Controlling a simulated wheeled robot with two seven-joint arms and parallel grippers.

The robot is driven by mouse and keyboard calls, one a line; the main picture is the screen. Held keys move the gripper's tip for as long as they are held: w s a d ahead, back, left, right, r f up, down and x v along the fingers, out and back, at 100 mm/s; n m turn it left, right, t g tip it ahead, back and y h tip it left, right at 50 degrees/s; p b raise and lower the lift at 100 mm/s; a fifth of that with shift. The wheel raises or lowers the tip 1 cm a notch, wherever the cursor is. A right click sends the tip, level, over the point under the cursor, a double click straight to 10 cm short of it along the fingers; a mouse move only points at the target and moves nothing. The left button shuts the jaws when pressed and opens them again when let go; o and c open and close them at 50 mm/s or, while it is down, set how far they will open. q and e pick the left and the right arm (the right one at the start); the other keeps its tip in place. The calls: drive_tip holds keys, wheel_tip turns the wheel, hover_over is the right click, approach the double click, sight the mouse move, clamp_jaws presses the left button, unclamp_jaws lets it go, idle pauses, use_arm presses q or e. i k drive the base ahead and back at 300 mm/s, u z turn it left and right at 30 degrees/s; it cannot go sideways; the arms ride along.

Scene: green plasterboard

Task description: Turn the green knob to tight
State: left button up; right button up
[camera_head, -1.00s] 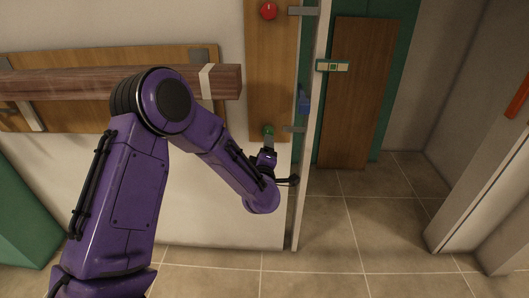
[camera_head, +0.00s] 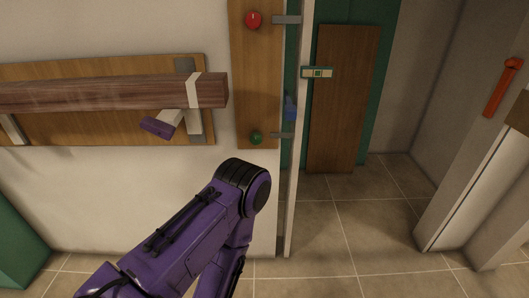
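The small green knob (camera_head: 256,138) is near the bottom of a vertical wooden board (camera_head: 257,80) on the white wall. A grey bar (camera_head: 282,134) extends level to the right beside it, toward the edge of the opening. Nothing touches the knob. My purple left arm enters from the bottom left, with its elbow just below the knob. Its forearm bends down out of the picture, so the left gripper is not seen. My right gripper is not in view.
A red knob (camera_head: 253,20) sits higher on the board. A thick wooden beam (camera_head: 110,92) juts across at left, with a purple-ended lever (camera_head: 158,127) below it. An open doorway with tiled floor (camera_head: 355,225) lies right; an orange handle (camera_head: 502,88) is farther right.

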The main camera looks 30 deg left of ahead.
sight(256, 138)
drive_tip(key=z, duration=0.4)
drive_tip(key=k, duration=0.55)
drive_tip(key=z, duration=0.65)
drive_tip(key=i, duration=0.85)
drive_tip(key=u, duration=0.95)
drive_tip(key=i, duration=0.6)
drive_tip(key=u, duration=0.75)
